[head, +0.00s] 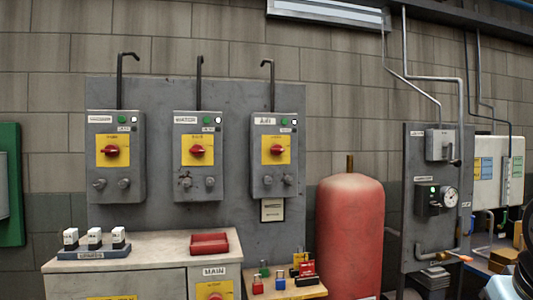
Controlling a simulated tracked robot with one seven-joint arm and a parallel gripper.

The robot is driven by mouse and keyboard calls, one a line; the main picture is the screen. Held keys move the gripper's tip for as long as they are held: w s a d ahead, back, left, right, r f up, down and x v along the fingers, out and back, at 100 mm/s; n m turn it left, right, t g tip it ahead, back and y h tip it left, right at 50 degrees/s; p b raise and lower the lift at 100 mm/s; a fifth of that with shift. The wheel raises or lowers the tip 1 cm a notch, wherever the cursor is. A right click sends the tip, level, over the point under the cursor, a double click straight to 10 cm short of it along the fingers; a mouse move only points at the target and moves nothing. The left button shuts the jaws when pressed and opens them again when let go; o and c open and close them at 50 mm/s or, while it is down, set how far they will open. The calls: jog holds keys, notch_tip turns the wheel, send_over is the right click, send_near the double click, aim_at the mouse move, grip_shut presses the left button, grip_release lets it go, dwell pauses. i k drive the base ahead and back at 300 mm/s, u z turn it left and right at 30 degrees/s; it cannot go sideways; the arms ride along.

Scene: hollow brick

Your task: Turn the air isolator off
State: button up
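Three grey isolator boxes hang side by side on a grey back panel. The right one, labelled AIR, is the air isolator (264,183). It has a yellow plate with a red rotary knob (277,149), a small green light and a white one at the top, and two grey knobs below. The middle box (185,184) is labelled WATER. The left box (104,183) has a label too blurred to read surely. Both carry the same kind of red knob. My gripper is not in view.
A cabinet (150,249) below has a MAIN red knob (215,297), a red case (209,244) and a rack of white-topped blocks (94,247). Padlocks (257,285) lie on a wooden shelf. A red tank (349,235) stands right of the panel. A gauge panel (417,165) is farther right.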

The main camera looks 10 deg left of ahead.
aim_at(276, 149)
jog(key=u, duration=0.25)
jog(key=i, duration=0.65)
jog(key=u, duration=0.55)
jog(key=k, duration=0.85)
jog(key=u, duration=0.2)
jog(key=i, duration=0.85)
jog(key=z, duration=0.1)
